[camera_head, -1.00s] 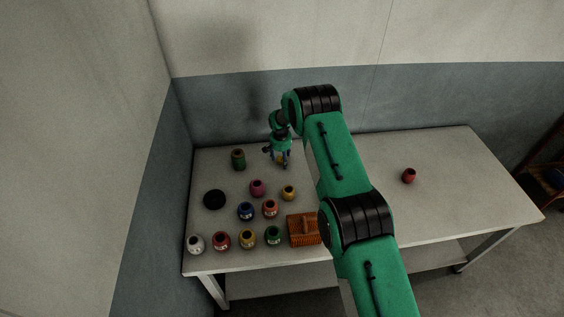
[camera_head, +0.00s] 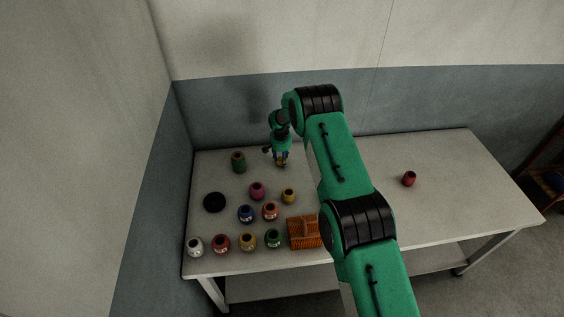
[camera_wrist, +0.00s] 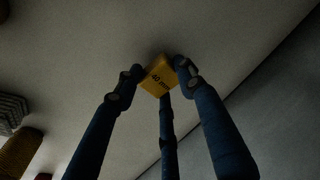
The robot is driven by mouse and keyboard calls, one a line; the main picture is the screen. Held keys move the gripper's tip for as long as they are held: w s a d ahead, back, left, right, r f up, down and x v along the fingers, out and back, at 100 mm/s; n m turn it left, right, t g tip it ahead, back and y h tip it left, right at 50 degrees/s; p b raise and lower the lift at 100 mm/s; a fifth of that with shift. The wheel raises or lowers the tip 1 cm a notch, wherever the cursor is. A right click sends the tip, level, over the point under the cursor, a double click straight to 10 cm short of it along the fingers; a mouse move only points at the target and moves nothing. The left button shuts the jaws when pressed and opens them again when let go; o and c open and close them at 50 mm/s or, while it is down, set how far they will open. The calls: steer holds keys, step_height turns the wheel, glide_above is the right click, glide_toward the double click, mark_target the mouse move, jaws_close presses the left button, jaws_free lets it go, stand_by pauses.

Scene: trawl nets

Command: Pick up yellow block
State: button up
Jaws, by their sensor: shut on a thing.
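The yellow block (camera_wrist: 158,77), with dark "40 mm" lettering on one face, is between the blue fingers of my gripper (camera_wrist: 160,80) in the wrist view. The fingers are shut on it from both sides, with a third finger below it in the picture. In the head view my gripper (camera_head: 281,158) is near the back of the table, right of the green pot. The yellow block (camera_head: 281,164) shows there only as a small patch at the fingertips. I cannot tell whether the block touches the table.
A red pot (camera_head: 409,178) stands alone at right. A wall runs close behind the table.

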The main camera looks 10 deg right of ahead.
step_height(320, 180, up, 8)
steer(key=shift+r, duration=0.2)
stand_by(0.3)
stand_by(0.5)
